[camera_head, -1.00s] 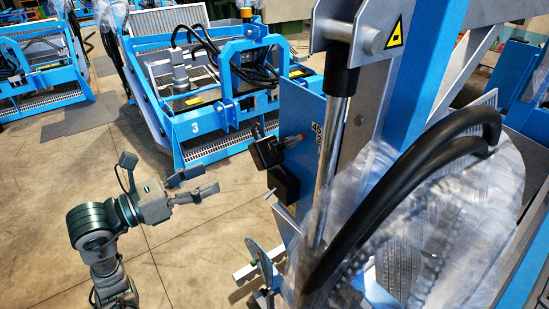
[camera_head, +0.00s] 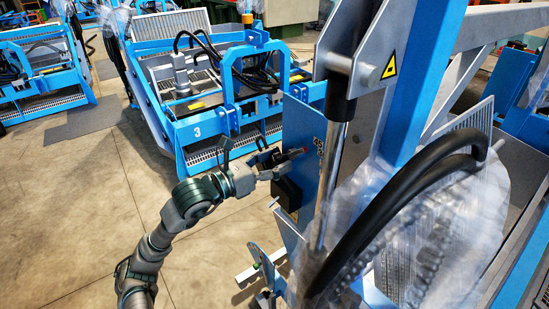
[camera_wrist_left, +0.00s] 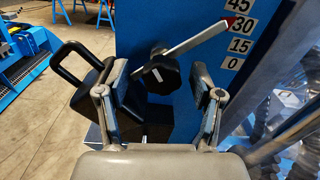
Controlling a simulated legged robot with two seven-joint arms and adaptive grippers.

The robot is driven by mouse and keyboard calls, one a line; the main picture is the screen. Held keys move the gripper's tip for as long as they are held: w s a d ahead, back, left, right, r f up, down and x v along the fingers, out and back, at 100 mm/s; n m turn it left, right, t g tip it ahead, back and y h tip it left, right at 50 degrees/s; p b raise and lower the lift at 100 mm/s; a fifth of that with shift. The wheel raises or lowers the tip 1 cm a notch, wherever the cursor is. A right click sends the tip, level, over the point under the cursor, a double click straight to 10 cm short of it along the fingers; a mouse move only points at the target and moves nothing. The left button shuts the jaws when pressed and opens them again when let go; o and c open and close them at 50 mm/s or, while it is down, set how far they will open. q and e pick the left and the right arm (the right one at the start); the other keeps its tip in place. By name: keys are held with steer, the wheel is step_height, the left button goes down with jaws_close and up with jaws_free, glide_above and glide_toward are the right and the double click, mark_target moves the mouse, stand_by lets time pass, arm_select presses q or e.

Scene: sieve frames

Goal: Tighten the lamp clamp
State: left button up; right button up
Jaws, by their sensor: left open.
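A black clamp knob (camera_wrist_left: 160,75) sits on the blue plate (camera_wrist_left: 190,30), with a metal pointer bar (camera_wrist_left: 196,38) running up from it to a red tip near the "30" mark. My left gripper (camera_head: 276,165) is open and has reached the plate in the head view. In the left wrist view its two fingers (camera_wrist_left: 160,92) stand on either side of the knob, with visible gaps to it. A black lamp-like box with a handle (camera_wrist_left: 84,65) is left of the knob, partly hidden behind the left finger. My right gripper is not in view.
A vertical scale of white labels (camera_wrist_left: 240,24) runs beside the pointer. A metal cylinder rod (camera_head: 328,185) and black hoses (camera_head: 400,200) wrapped in clear film stand to the right. Blue sieve frame number 3 (camera_head: 195,133) is behind. The floor at left is open.

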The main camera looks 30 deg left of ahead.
arm_select(q)
steer(key=shift+w, duration=0.2)
steer(key=shift+d, duration=0.1)
steer(key=c, duration=1.1)
steer(key=shift+c, duration=0.2)
